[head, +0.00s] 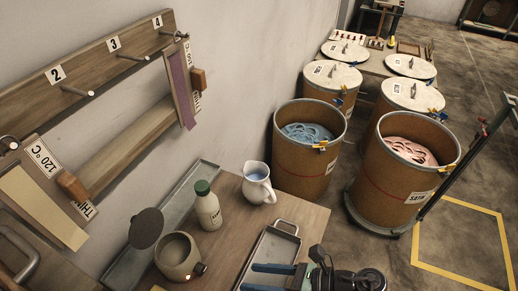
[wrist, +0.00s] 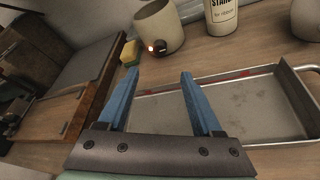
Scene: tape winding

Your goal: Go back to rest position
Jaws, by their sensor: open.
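My gripper (head: 272,277) shows at the bottom of the head view, its two blue fingers spread apart with nothing between them. In the wrist view the open gripper (wrist: 158,95) is above the wooden table (wrist: 165,75).
On the table stand a pot (head: 180,258) with a lit red spot, a white bottle with green cap (head: 207,207) and a pitcher (head: 257,184). A yellow sponge (wrist: 130,52) is near the left finger. Open drums (head: 310,165) stand beyond the table; pegs line the wall.

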